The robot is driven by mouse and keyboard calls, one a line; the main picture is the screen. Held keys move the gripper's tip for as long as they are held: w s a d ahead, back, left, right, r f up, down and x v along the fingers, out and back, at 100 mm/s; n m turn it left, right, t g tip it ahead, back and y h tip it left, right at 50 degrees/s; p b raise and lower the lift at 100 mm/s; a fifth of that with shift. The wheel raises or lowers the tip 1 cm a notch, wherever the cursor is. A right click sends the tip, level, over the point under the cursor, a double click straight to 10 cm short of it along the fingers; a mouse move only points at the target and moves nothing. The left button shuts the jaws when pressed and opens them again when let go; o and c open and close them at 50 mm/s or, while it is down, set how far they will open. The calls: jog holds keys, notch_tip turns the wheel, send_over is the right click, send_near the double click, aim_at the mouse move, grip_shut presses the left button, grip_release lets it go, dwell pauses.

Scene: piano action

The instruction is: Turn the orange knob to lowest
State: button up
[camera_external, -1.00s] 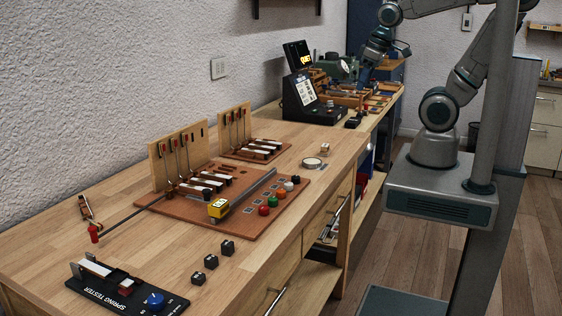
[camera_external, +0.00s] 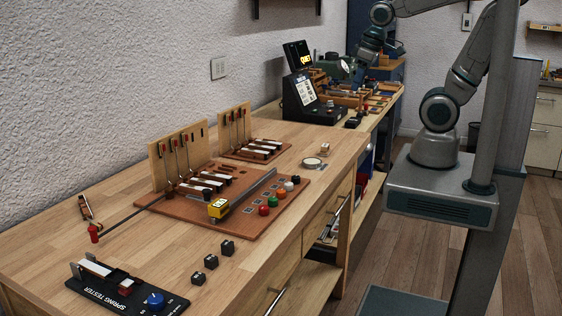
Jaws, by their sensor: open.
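A small orange knob-like piece (camera_external: 281,193) sits in a row of coloured pieces along the right edge of the brown board (camera_external: 236,233). I cannot tell its setting or whether it is the knob meant. My gripper (camera_external: 357,85) is at the far end of the bench, over the cluttered area beside the black console. It is far from this orange piece. The gripper is small in the view and its fingers are hard to make out. I see nothing clearly held in it.
A black console with a screen (camera_external: 313,108) stands left of my gripper. Nearer are the spring tester (camera_external: 110,283) with a blue knob (camera_external: 155,299), several black blocks and upright wooden panels (camera_external: 160,165). The bench's front middle is mostly clear.

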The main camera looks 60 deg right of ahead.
jog(key=w+a+f+n+g+h, duration=0.15)
jog(key=w+a+f+n, duration=0.25)
jog(key=w+a, duration=0.6)
jog(key=n+g+y+b, duration=0.2)
jog(key=n, duration=0.2)
send_over(281, 190)
notch_tip(281, 190, down, 7)
notch_tip(281, 190, down, 14)
jog(key=shift+a+r+p, duration=0.1)
jog(key=shift+a+p, duration=0.05)
jog(key=shift+p, duration=0.7)
grip_shut()
